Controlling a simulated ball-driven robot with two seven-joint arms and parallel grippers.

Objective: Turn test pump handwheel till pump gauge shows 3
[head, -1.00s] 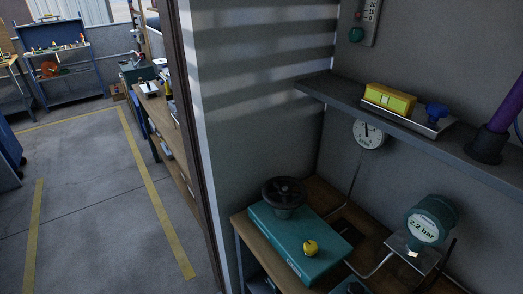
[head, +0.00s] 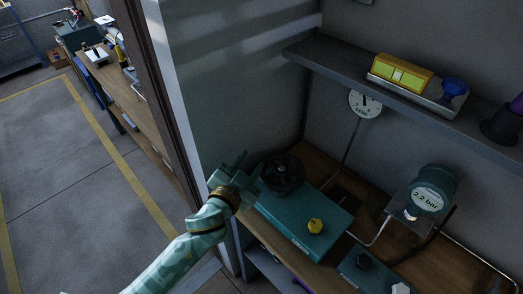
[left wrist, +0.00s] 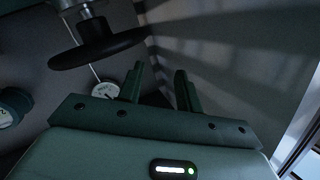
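A black handwheel (head: 283,174) stands on a teal box (head: 305,222) on the wooden bench. In the left wrist view the handwheel (left wrist: 98,46) is at the upper left. A round white dial gauge (head: 365,103) hangs on the wall below the shelf; its reading is too small to tell. A teal digital gauge (head: 430,190) reads 2.2 bar. My left gripper (head: 238,168) is just left of the handwheel in the head view. In the left wrist view its two fingers (left wrist: 160,90) are apart with nothing between them. My right gripper is in neither view.
A grey shelf (head: 310,59) above the bench carries a yellow level-like block (head: 401,73) and a blue knob (head: 454,87). A wall edge (head: 171,110) stands left of the bench. Floor is clear at left.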

